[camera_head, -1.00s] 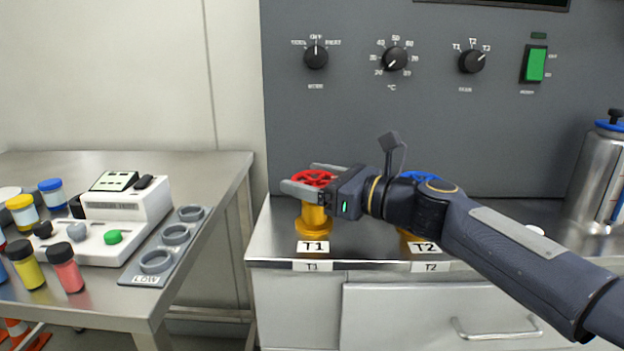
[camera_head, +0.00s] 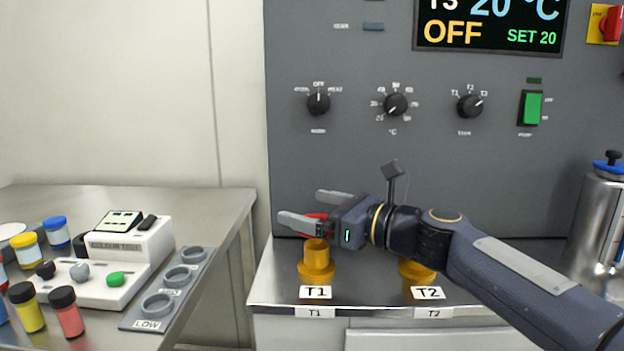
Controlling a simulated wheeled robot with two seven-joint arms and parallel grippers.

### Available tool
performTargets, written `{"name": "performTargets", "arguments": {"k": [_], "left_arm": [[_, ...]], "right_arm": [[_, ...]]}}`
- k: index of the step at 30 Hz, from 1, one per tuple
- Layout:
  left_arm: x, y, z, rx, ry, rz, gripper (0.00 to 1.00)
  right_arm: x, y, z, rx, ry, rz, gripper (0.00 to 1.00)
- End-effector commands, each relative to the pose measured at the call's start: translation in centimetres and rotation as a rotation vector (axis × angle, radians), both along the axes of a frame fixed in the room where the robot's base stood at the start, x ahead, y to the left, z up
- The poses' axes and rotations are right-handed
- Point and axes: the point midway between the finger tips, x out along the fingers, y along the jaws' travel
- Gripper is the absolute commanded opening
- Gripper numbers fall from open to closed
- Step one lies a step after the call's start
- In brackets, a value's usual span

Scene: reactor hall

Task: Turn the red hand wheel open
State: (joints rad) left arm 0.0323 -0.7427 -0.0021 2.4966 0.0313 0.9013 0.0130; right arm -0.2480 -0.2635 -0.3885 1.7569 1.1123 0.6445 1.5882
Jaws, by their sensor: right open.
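My right gripper (camera_head: 300,205) reaches in from the right, its two grey fingers spread apart and pointing left above the T1 valve. The red hand wheel (camera_head: 317,217) shows only as a small patch of red between and behind the fingers, just above the yellow T1 valve body (camera_head: 317,264). Most of the wheel is hidden by the gripper, so I cannot tell its turn or whether a finger touches it. My left gripper is out of view.
The yellow T2 valve body (camera_head: 416,270) stands to the right, its top hidden by my right arm. A grey panel with knobs and a display (camera_head: 490,22) reading OFF rises behind. A steel flask (camera_head: 598,225) stands far right. A left table (camera_head: 215,203) holds jars and a tester.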

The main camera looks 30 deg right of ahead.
Motion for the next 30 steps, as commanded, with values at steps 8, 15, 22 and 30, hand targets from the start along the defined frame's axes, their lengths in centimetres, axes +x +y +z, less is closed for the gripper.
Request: {"name": "performTargets", "arguments": {"k": [8, 15, 22, 30], "left_arm": [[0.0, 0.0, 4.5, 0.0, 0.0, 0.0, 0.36], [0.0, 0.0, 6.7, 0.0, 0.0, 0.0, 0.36], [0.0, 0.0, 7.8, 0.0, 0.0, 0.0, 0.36], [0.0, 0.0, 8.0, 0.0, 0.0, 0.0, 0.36]], "right_arm": [[-3.8, 2.2, 6.2, -0.001, -0.003, -0.002, 0.94], [-8.2, 4.9, 8.6, -0.002, -0.002, -0.002, 0.94], [-11.1, 6.6, 9.9, -0.001, 0.0, -0.002, 0.94], [-12.0, 7.3, 10.1, -0.001, 0.0, 0.0, 0.94]]}}
